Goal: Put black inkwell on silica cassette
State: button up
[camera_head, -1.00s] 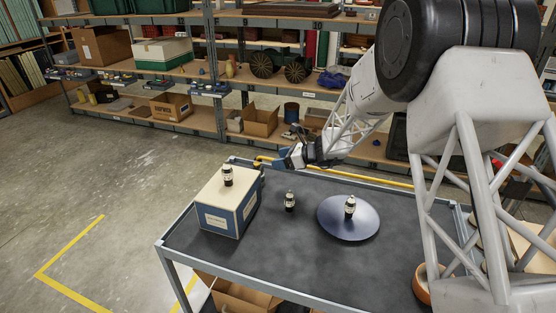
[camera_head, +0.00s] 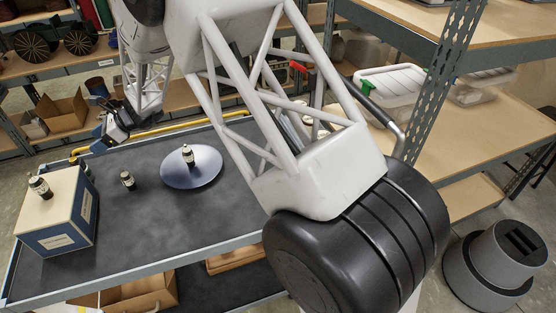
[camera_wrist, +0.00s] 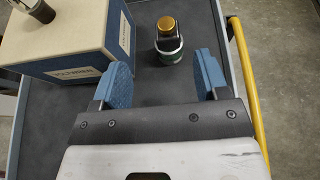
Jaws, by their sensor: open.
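I cannot tell which thing is the silica cassette. My gripper (camera_head: 100,137) is at the table's far edge. In the wrist view my gripper (camera_wrist: 164,78) is open and empty. Ahead of its fingers, roughly between them, stands a green container with a gold top (camera_wrist: 168,27). The box (camera_wrist: 75,50) is left of the fingers.
A yellow rail (camera_head: 180,126) runs along the table's far edge; it is close to the right finger in the wrist view (camera_wrist: 247,95). Shelving with a cardboard box (camera_head: 62,112) stands behind. A clear lidded tub (camera_head: 392,88) is on the right shelves. The front tabletop is clear.

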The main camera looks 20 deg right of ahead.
jog(key=s+d+r+n+h, duration=0.3)
jog(key=s+d+r+n, duration=0.2)
jog(key=s+d+r, duration=0.45)
jog(key=s+d+r+n+h, duration=0.35)
jog(key=s+d+r, duration=0.25)
jog(key=s+d, duration=0.65)
jog(key=s+d+r+n+t+h, duration=0.1)
jog(key=s+d+n+h, duration=0.6)
jog(key=s+d, duration=1.6)
jog(key=shift+s+d+r+n+t, duration=0.2)
jog(key=shift+s+d+n+t, duration=0.2)
jog(key=shift+s+n+t, duration=0.5)
